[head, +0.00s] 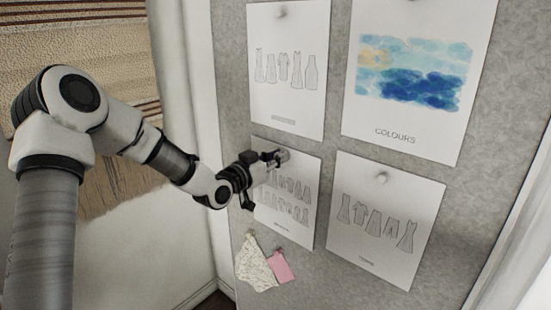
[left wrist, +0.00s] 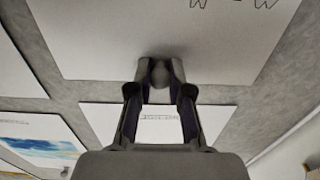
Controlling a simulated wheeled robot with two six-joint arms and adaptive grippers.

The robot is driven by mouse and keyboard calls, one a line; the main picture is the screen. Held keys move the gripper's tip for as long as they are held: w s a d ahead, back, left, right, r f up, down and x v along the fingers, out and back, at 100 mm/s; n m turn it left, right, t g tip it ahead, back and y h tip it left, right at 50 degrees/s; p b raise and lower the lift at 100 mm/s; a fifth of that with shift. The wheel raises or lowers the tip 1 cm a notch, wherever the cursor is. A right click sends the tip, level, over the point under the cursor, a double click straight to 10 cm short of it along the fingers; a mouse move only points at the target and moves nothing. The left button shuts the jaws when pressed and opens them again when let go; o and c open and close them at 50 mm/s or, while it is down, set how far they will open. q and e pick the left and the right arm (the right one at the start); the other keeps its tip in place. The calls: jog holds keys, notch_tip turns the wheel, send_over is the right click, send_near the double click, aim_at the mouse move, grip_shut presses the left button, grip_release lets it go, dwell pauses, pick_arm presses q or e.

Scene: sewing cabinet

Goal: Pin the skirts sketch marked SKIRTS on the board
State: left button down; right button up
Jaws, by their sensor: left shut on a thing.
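The skirts sketch (head: 287,215) is a white sheet with two rows of small skirt drawings, lying flat against the grey board (head: 348,132); its label is too small to read clearly. My left gripper (head: 278,158) is at the sheet's top edge and covers part of it. In the left wrist view my left gripper (left wrist: 160,68) is shut on a round grey pin (left wrist: 160,76), in front of the sheet (left wrist: 100,40) near its edge. Whether the pin's tip is in the board is hidden. My right gripper is not in view.
A patterned swatch (head: 255,265) and a pink swatch (head: 281,266) hang below. Draped fabric (head: 85,60) is at left.

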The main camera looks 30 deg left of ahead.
pick_arm(q)
jog(key=c, duration=1)
grip_release()
